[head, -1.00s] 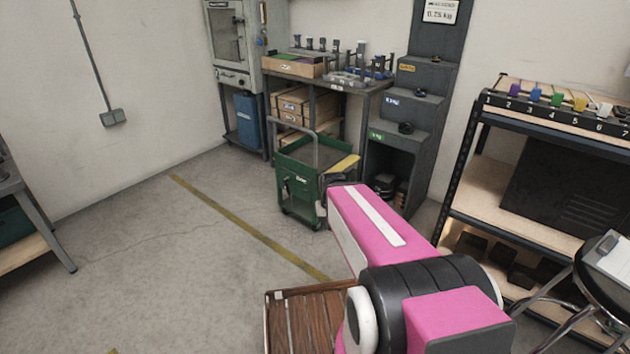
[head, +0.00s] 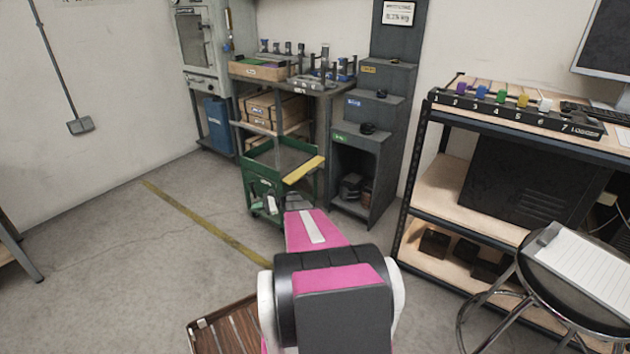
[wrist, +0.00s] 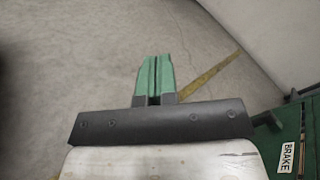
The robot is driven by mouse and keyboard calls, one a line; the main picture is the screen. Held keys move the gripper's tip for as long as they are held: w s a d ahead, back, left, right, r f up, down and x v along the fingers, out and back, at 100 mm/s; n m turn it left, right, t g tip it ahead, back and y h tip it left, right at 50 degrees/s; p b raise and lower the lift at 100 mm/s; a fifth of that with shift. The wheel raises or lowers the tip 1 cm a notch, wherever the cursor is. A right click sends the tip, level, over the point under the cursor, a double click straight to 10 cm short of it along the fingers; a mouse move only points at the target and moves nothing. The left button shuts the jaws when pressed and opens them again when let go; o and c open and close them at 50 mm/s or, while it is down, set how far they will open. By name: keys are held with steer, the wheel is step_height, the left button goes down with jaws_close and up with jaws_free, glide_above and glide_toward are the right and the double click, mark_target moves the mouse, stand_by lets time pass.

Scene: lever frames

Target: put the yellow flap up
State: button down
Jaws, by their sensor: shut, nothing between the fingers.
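A small yellow flap (head: 523,101) is on the dark numbered strip (head: 490,108) at the right, in a row with purple, blue, green and white ones. It is too small to tell whether it is up or down. A larger flat yellow piece (head: 304,169) slants at the right side of the green cart (head: 262,184). My gripper (wrist: 154,60) shows in the wrist view, its green fingers together and empty, above the floor. Neither yellow piece shows in the wrist view.
The cart's green side with a BRAKE label (wrist: 287,157) is at the wrist view's lower right. A stool (head: 585,262) with a pad stands before the right shelf. Floor at left is open.

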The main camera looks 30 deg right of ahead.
steer(key=w+d+f+m+t, duration=0.2)
steer(key=d+t, duration=0.1)
steer(key=d, duration=0.4)
steer(key=w+d+f+m+t+y, duration=0.1)
steer(key=w+d+f+m+t, duration=0.15)
steer(key=d, duration=0.45)
steer(key=w+d+f+m+t, duration=0.2)
steer(key=d+f+m+t, duration=0.15)
steer(key=d, duration=0.35)
steer(key=m+t+h, duration=0.6)
steer(key=m+t, duration=0.2)
steer(key=t, duration=0.2)
glide_toward(308, 170)
steer(key=w, duration=0.2)
step_height(308, 170, up, 3)
steer(key=shift+a, duration=0.15)
